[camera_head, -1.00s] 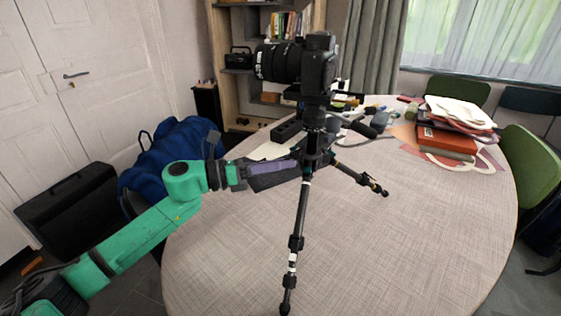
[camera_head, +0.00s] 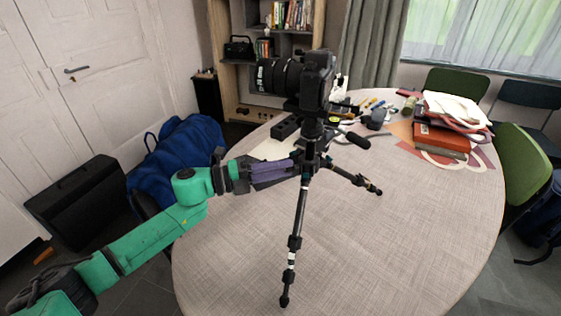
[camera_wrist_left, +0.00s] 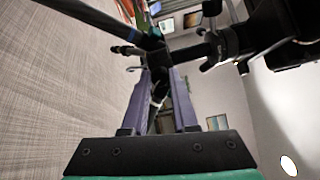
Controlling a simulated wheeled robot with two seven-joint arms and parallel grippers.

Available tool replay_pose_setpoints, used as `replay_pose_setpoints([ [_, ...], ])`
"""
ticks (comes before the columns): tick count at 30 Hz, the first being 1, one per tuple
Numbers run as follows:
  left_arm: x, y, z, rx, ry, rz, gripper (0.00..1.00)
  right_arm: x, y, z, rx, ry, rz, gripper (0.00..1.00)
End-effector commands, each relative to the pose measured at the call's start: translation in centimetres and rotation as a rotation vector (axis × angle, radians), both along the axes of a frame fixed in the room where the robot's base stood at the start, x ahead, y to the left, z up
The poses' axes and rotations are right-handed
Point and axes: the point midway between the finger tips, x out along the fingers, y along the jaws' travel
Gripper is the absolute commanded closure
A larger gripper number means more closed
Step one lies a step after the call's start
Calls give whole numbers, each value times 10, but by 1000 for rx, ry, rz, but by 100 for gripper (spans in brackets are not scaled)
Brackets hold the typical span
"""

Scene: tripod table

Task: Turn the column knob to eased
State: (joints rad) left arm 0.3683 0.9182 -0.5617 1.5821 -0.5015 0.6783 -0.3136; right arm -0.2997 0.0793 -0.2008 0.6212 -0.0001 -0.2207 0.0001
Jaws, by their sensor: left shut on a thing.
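A black tripod (camera_head: 297,222) stands on the round table with a black camera (camera_head: 312,80) on its head. My left gripper (camera_head: 294,169) reaches in from the left to the tripod's column area, just below the head. In the left wrist view, its two purple-grey fingers (camera_wrist_left: 160,88) close in on a dark part of the tripod (camera_wrist_left: 152,42) around the column. The fingers are shut on a small part there, which I take to be the column knob. The knob itself is hidden between the fingertips, and its setting cannot be read. My right gripper is not in view.
The round table (camera_head: 400,225) is bare at the front and right. A stack of books and papers (camera_head: 445,135) lies at the back right. A blue bag (camera_head: 178,160) stands at the left.

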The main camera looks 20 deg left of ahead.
Motion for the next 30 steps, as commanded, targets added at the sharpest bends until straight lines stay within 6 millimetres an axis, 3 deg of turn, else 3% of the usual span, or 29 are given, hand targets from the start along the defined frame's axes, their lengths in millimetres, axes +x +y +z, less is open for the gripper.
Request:
replay_pose_setpoints([
  [3,1,1,4,-48,76,3,100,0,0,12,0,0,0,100],
  [12,1,1,2,-134,212,3,100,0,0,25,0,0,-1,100],
  [30,1,1,0,-160,257,2,100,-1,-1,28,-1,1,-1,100],
])
